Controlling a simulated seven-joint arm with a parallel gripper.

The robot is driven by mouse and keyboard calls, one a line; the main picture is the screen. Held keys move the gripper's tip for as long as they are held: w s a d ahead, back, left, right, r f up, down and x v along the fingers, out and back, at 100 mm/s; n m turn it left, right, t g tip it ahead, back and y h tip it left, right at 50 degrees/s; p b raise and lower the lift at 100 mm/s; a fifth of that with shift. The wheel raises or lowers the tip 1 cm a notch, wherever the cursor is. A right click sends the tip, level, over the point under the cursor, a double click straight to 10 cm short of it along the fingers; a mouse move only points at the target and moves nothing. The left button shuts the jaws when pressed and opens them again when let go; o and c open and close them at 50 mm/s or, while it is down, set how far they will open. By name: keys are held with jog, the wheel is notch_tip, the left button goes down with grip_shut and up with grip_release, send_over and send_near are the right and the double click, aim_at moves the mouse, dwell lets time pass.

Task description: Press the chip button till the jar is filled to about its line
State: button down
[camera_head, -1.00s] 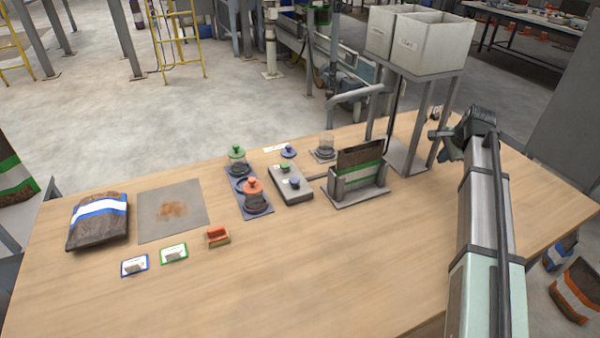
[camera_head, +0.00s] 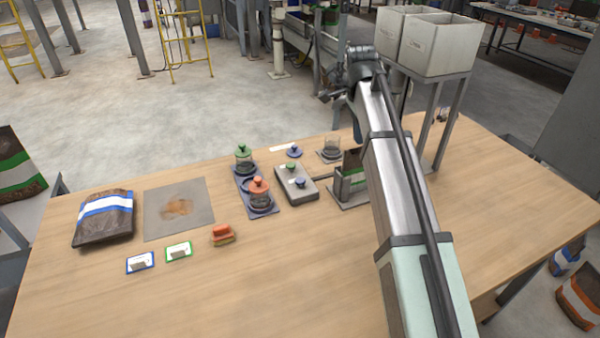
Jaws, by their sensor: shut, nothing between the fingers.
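My gripper (camera_head: 330,96) is shut and empty. It is raised over the far side of the table, above and beyond the open jar, and apart from everything. The clear open jar (camera_head: 332,145) stands upright on a small grey plate; its line and fill level are too small to make out. The labels are too small to read, so I cannot tell which is the chip button.
Two white bins (camera_head: 440,50) stand on a raised stand at the back right.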

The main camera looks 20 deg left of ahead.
jog(key=s+a+r+n+y, duration=0.1)
jog(key=s+a+r+n, duration=0.1)
jog(key=a, duration=0.8)
send_over(300, 181)
jog(key=f, duration=0.1)
jog(key=shift+s+f+n, duration=0.2)
jog(key=shift+s+n, duration=0.15)
jog(key=shift+n, duration=0.05)
jog(key=f, duration=0.9)
jog(key=w+f, duration=0.1)
jog(key=f, duration=0.4)
jog(key=shift+a, duration=0.1)
jog(key=shift+f, duration=0.9)
jog(key=shift+s+f, duration=0.1)
jog(key=shift+s, duration=0.05)
dwell(0.6)
